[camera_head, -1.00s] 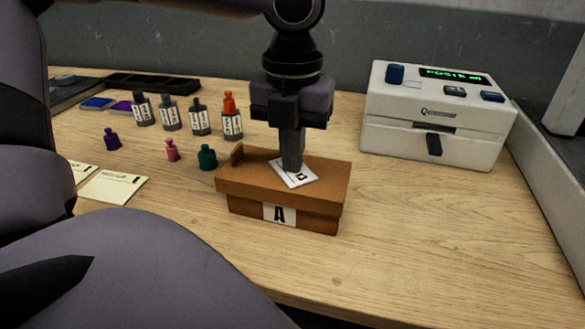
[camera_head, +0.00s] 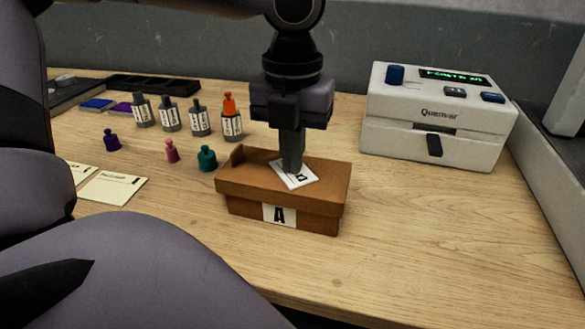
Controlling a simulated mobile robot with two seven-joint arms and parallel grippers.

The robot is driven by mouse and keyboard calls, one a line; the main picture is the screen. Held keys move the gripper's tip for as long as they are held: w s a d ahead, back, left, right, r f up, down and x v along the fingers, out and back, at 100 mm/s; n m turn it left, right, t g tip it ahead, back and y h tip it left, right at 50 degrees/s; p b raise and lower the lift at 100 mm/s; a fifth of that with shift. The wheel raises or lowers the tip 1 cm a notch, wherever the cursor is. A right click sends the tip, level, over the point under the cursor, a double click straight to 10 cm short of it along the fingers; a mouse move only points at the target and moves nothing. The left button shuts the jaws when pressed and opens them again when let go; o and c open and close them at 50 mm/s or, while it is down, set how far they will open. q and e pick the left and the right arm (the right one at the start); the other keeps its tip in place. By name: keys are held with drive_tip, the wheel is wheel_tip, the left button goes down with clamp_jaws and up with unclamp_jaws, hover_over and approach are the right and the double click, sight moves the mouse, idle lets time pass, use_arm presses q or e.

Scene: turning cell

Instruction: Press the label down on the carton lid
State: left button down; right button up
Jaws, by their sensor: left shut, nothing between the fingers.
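The brown carton (camera_head: 240,190) stands on the wooden table with its lid closed and a white "A" tag (camera_head: 279,214) on its front. The white label (camera_head: 303,179) lies at a skew on top of the lid and looks flat. My left gripper (camera_head: 292,168) points straight down with its fingers shut and empty. Its tips are at the label's back part and appear to touch it, hiding that part. My right gripper is not in view.
Several labelled bottles (camera_head: 170,115) stand behind the carton at the left. A teal stopper (camera_head: 207,158), a pink one (camera_head: 172,151) and a purple one (camera_head: 112,141) stand nearby. A white machine (camera_head: 437,118) stands at right. Yellow note cards (camera_head: 112,188) lie at left. The table's right front is clear.

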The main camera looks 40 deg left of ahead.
use_arm(q)
drive_tip(key=shift+r+p, duration=2.25)
drive_tip(key=shift+r, duration=1.3)
drive_tip(key=shift+s+f, duration=0.1)
